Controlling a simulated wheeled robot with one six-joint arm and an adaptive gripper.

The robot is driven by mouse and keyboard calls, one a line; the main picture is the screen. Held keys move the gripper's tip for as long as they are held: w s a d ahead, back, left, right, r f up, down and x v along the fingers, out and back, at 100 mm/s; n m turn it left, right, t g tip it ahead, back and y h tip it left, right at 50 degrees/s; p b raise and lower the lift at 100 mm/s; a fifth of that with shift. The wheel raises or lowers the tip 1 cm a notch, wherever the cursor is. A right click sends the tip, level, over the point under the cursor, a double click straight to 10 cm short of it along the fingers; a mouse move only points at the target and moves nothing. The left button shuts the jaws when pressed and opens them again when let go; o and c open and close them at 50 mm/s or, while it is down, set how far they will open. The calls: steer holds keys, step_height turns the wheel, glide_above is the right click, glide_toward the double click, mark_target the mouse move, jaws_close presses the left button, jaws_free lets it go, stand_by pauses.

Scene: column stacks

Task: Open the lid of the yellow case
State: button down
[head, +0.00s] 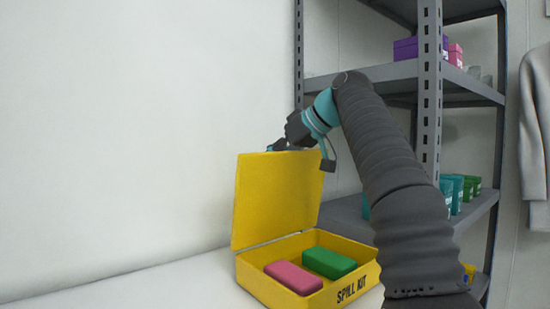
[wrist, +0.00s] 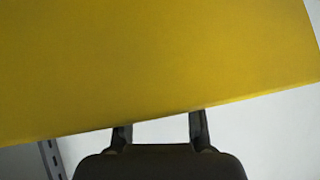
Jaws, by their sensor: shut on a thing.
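The yellow case (head: 314,296) stands on a white surface, with "SPILL KIT" on its front. Its lid (head: 268,200) stands up, hinged at the back left edge. A pink block (head: 293,277) and a green block (head: 329,262) lie inside the case. My gripper (head: 277,148) is at the lid's top edge and shut on it. In the wrist view the lid (wrist: 160,65) fills the upper part, and its edge crosses my gripper's fingers (wrist: 160,125). The fingertips are hidden behind the lid.
A grey metal shelf unit (head: 430,100) stands right of the case, with purple (head: 405,48), teal and green boxes on it. A grey coat (head: 536,125) hangs at the far right. The white surface left of the case (head: 150,285) is clear.

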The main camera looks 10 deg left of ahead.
steer(key=shift+w+a+f, duration=0.1)
steer(key=shift+w+f, duration=0.15)
steer(key=shift+f, duration=0.45)
steer(key=c, duration=0.8)
jaws_free()
steer(key=shift+a, duration=0.1)
steer(key=shift+o, duration=0.2)
steer(key=shift+r, duration=0.1)
steer(key=shift+v, duration=1.7)
steer(key=s+d, duration=0.5)
steer(key=d, duration=0.5)
steer(key=shift+s+d, duration=0.15)
steer(key=shift+s, duration=0.25)
steer(key=shift+r, duration=0.1)
